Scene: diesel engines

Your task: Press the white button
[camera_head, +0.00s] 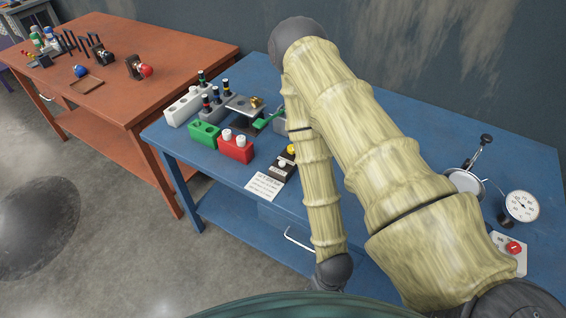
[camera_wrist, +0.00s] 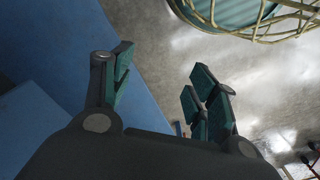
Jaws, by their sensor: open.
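The white button (camera_head: 282,163) is a small round cap on a dark box (camera_head: 283,168) on the blue table in the head view. A yellow button (camera_head: 292,149) sits behind it on the same box. My arm passes just to the right of the box. My gripper (camera_wrist: 160,85) shows in the wrist view, with its green-padded fingers spread wide and nothing between them. It hangs beside the blue table's edge, with floor below on the right. The white button does not show in the wrist view. In the head view I cannot make out my fingers.
A white printed card (camera_head: 265,186) lies in front of the box. A red block (camera_head: 236,150) and a green block (camera_head: 203,134) stand to its left. A dial gauge (camera_head: 521,207) and a red button (camera_head: 513,247) are at the right. An orange table (camera_head: 150,50) stands farther left.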

